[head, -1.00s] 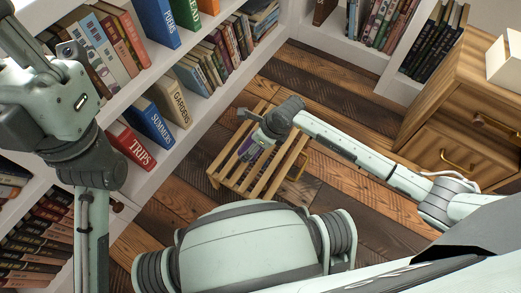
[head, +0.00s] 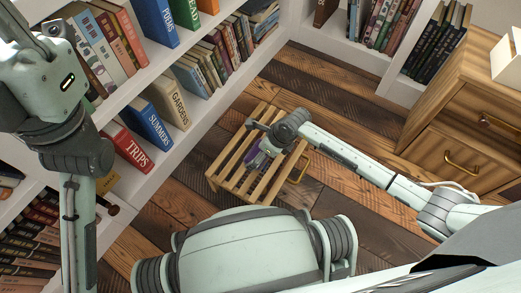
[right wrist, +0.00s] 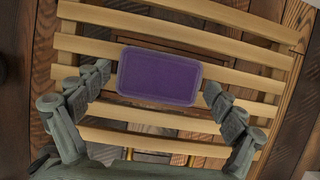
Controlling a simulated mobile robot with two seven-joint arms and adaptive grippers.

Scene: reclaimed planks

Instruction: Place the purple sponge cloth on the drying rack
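The purple sponge cloth (right wrist: 159,76) lies across the slats of the wooden drying rack (right wrist: 240,48) in the right wrist view. In the head view the cloth (head: 258,158) shows partly under my right gripper, on the rack (head: 228,172). My right gripper (right wrist: 158,82) is open, with one finger beyond each short side of the cloth and a small gap on both sides. In the head view my right gripper (head: 258,140) is low over the rack. My left arm is at the left by the shelves; its fingers are not visible.
A white bookshelf (head: 195,128) with several books stands to the left of the rack. Another bookshelf (head: 350,50) is behind. A wooden drawer cabinet (head: 455,125) stands at the right. Plank floor (head: 320,90) is clear around the rack.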

